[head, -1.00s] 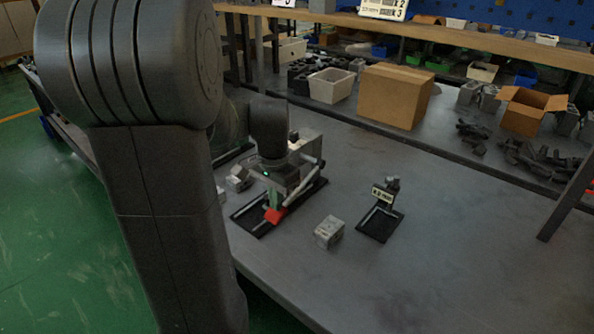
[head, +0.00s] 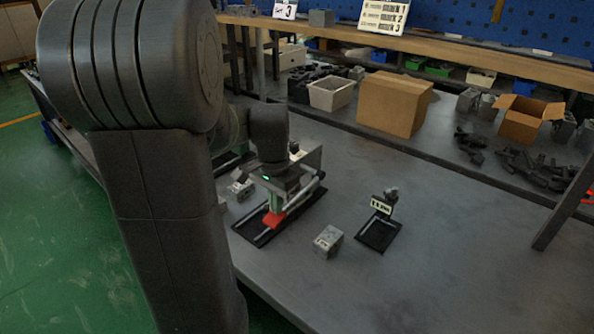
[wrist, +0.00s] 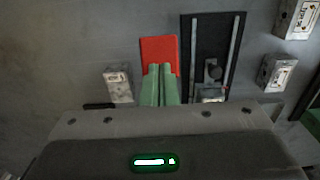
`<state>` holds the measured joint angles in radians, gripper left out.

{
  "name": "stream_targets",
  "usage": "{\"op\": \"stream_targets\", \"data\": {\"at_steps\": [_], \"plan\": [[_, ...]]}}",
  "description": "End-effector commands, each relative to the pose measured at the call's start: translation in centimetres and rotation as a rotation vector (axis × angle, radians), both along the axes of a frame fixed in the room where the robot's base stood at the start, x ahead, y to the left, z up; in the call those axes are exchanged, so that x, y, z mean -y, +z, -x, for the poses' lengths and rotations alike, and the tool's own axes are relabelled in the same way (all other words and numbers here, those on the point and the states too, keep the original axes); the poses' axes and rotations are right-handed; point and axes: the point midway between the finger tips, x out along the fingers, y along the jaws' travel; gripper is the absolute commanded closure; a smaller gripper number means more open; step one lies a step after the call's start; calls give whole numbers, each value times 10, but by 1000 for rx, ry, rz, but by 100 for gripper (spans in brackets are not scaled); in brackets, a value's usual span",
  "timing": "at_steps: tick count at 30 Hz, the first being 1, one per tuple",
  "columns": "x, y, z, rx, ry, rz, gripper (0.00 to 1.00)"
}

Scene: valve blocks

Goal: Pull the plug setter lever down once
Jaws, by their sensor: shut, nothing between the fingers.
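The plug setter has a black base with two pale rails (head: 258,239), also in the wrist view (wrist: 197,55). Its pale lever (head: 302,196) slants down to a red handle (head: 274,220). My gripper (head: 276,206) points down at the red handle, its green fingers together with nothing between them. In the wrist view the red handle (wrist: 160,50) shows just beyond the fingertips of my gripper (wrist: 160,70), overlapping them. I cannot tell whether the fingertips touch it. My wrist hides part of the setter.
A grey block (head: 327,241) stands right of the setter. A second small black stand with a label (head: 380,232) is farther right. Another grey block (head: 240,188) sits to the left. A cardboard box (head: 394,104) and a white bin (head: 331,94) stand behind. The front right tabletop is clear.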

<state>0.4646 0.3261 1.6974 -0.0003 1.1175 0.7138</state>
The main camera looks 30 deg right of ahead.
Motion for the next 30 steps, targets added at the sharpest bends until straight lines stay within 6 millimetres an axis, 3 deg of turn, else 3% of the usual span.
{"op": "stream_targets", "data": {"at_steps": [1, 30], "plan": [[0, 10, 0, 0, 0, 1, 100], [0, 107, 0, 0, 0, 0, 100]]}}
